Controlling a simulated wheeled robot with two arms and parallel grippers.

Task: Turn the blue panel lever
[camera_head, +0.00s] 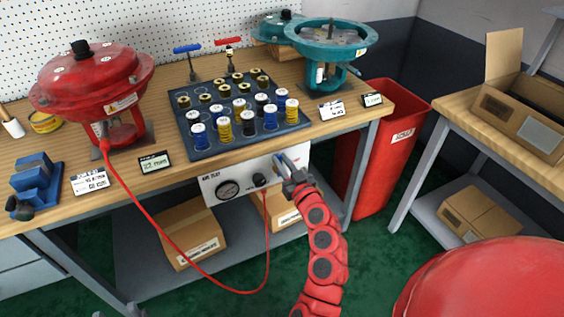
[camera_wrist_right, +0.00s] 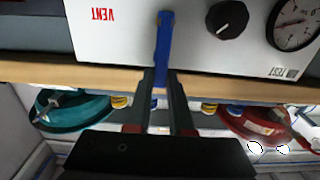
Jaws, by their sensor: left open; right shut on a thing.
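The blue lever (camera_head: 281,162) is on the right part of the white air test panel (camera_head: 214,187) under the bench front. My right gripper (camera_head: 290,178) is at the lever. In the right wrist view the blue lever (camera_wrist_right: 164,38) runs down between the two fingers of my right gripper (camera_wrist_right: 162,78), which is shut on its end. That view is upside down, with a red VENT label (camera_wrist_right: 103,14) to the left of the lever. Tips of my left gripper (camera_head: 117,312) show at the bottom left edge, apart and empty, away from the panel.
The panel also carries a gauge (camera_head: 228,189) and a black knob (camera_head: 260,180). A red hose (camera_head: 190,262) loops from the panel to the red actuator (camera_head: 95,80). A tray of spools (camera_head: 205,142) sits above on the bench. A red bin (camera_head: 384,170) stands right.

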